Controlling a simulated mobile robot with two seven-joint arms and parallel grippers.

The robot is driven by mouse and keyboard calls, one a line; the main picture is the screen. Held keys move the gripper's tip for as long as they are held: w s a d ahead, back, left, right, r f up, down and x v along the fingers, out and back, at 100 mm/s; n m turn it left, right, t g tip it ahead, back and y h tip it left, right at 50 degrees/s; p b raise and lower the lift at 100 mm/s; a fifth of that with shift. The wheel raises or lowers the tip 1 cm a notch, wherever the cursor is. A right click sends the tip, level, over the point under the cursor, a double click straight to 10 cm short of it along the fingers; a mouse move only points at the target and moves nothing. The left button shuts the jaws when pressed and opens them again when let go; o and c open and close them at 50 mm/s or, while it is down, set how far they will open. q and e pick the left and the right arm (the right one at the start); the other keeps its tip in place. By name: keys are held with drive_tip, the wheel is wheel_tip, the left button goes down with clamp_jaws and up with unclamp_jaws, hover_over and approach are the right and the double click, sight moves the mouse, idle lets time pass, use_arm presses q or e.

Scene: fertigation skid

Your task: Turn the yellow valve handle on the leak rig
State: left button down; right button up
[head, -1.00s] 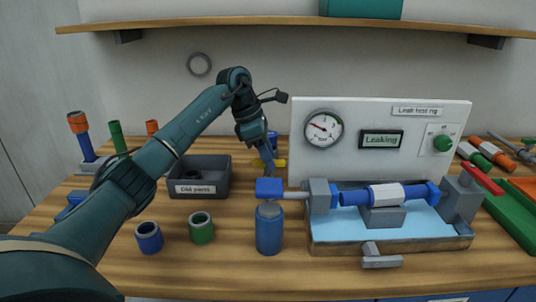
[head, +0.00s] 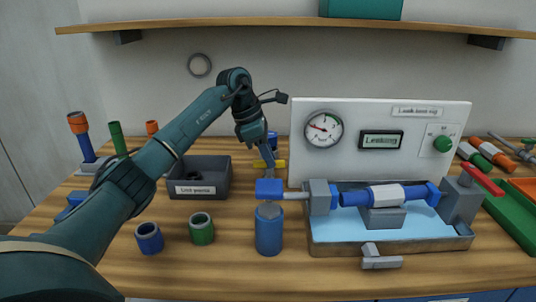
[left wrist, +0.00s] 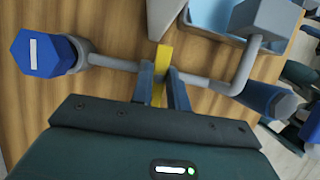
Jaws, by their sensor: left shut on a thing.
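The yellow valve handle (left wrist: 162,68) sits on a grey pipe and runs between the two fingers of my left gripper (left wrist: 161,88) in the left wrist view. The fingers are shut on it. In the head view my left gripper (head: 269,158) reaches down behind the blue cap, left of the rig panel, and only short ends of the yellow handle (head: 280,163) show. My right gripper is not in view.
A blue cap (head: 269,188) and blue bottle (head: 269,232) stand just in front of my left gripper. A dark parts bin (head: 181,190) is to its left. A red lever (head: 482,180) is at the rig's right end. Blue and green rings (head: 202,228) lie in front.

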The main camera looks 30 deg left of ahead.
use_arm(q)
drive_tip(key=shift+r+n, duration=0.1)
drive_tip(key=shift+n, duration=0.3)
drive_tip(key=n+t+y+p, duration=0.1)
drive_tip(key=n, duration=0.2)
drive_tip(key=shift+p, duration=0.4)
drive_tip(key=n+y, duration=0.1)
drive_tip(key=n, duration=0.1)
drive_tip(key=n+t+y+p, duration=0.1)
drive_tip(key=n, duration=0.2)
drive_tip(key=shift+p, duration=0.3)
drive_tip(key=n+y, duration=0.1)
drive_tip(key=n, duration=0.3)
drive_tip(key=shift+d+n+y, duration=0.15)
drive_tip(key=shift+n+y, duration=0.25)
drive_tip(key=n+y, duration=0.1)
drive_tip(key=n, duration=0.3)
drive_tip(key=shift+n+y, duration=0.3)
drive_tip(key=c, duration=1.4)
unclamp_jaws()
drive_tip(key=shift+o, duration=0.2)
